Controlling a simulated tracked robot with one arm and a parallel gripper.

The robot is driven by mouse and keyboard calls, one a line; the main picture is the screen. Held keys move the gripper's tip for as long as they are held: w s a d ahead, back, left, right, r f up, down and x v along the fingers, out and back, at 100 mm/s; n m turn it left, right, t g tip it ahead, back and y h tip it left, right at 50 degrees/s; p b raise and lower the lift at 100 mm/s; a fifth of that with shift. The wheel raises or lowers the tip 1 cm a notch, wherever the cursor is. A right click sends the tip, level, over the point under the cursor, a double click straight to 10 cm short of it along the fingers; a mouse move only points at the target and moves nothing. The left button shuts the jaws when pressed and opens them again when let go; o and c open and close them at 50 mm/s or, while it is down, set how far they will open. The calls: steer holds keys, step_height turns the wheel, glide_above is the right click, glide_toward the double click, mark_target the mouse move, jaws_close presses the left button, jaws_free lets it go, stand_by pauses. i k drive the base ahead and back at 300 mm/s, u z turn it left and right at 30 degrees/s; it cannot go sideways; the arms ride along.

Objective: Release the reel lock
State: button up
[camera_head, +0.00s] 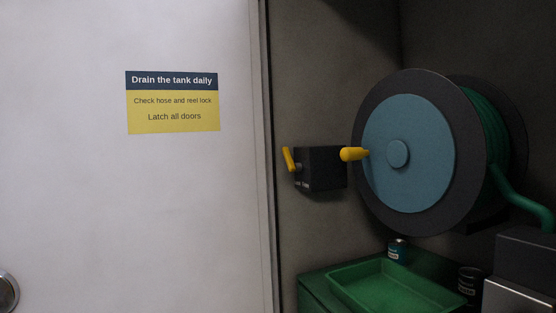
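A large hose reel (420,185) with a blue face disc and a dark rim is on the right, with green hose (492,130) wound behind it. To the left of the reel, a small black box (322,168) is on the dark wall. A yellow lever (289,160) stands on its left side, tilted slightly left at the top. Small lettering on the box is too small to read. I cannot tell for certain which part is the reel lock. My gripper is not in view.
A white door or panel (80,200) fills the left, with a sign (172,102) and a round metal knob (8,292). Below the reel, a green tray (345,284) sits near a small can (397,250) and a dark can (469,282). Grey blocks fill the lower right corner.

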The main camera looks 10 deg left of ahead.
mark_target(295, 167)
steer(key=u, duration=2.3)
steer(key=i, duration=1.85)
steer(key=z, duration=3.05)
steer(key=i, duration=0.75)
